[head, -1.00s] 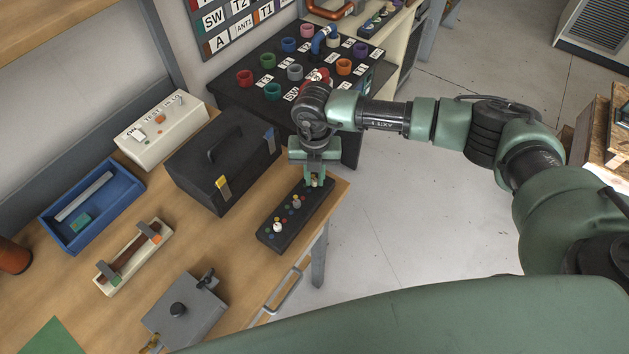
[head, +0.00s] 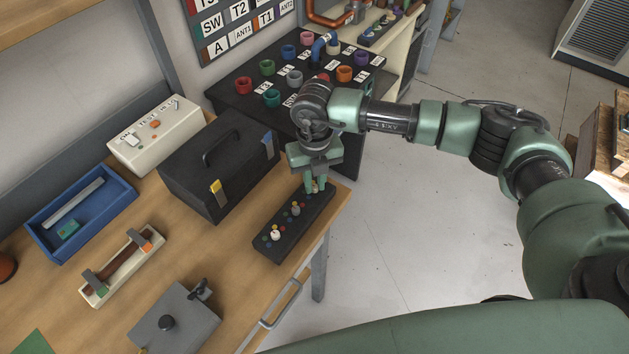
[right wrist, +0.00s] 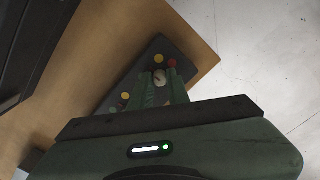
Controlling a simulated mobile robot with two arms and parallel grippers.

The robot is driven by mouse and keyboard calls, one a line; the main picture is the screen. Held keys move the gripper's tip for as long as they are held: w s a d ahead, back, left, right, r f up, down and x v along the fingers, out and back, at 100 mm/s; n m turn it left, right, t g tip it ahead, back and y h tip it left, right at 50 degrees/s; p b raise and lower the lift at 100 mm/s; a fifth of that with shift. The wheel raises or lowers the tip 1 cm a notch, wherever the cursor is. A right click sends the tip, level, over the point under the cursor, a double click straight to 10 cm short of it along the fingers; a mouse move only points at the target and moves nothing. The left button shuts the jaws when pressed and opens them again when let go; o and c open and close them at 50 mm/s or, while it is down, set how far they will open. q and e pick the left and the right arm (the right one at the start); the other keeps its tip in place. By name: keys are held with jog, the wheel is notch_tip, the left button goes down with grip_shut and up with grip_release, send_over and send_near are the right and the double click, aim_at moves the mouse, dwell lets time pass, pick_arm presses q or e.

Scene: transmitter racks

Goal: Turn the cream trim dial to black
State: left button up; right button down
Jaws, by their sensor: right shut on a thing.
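A long black dial panel (head: 283,239) lies near the right edge of the wooden bench. It carries a white dial (head: 275,235) at its near end, a grey dial (head: 295,210) in the middle and a cream-looking dial (right wrist: 159,78) at its far end, with coloured dots around them. My right gripper (head: 317,187) points down at the far end, shut on that dial; it also shows in the right wrist view (right wrist: 160,82). The fingers hide part of the dial and its dots, so I cannot tell which colour it points to. My left gripper is not in view.
A black toolbox (head: 200,180) stands left of the panel. A cream test box (head: 155,135), a blue tray (head: 117,187), a slider fixture (head: 122,272) and a grey box (head: 180,325) share the bench. A black socket table (head: 235,95) stands behind. Open floor lies right.

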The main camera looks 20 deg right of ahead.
aim_at(314, 186)
jog(key=c, duration=1.3)
grip_release()
jog(key=shift+c, duration=0.2)
jog(key=shift+r, duration=0.15)
jog(key=shift+r, duration=0.3)
notch_tip(314, 186, up, 6)
jog(key=b, duration=0.2)
jog(key=shift+r+b, duration=0.15)
jog(key=shift+b, duration=0.2)
jog(key=shift+r, duration=0.4)
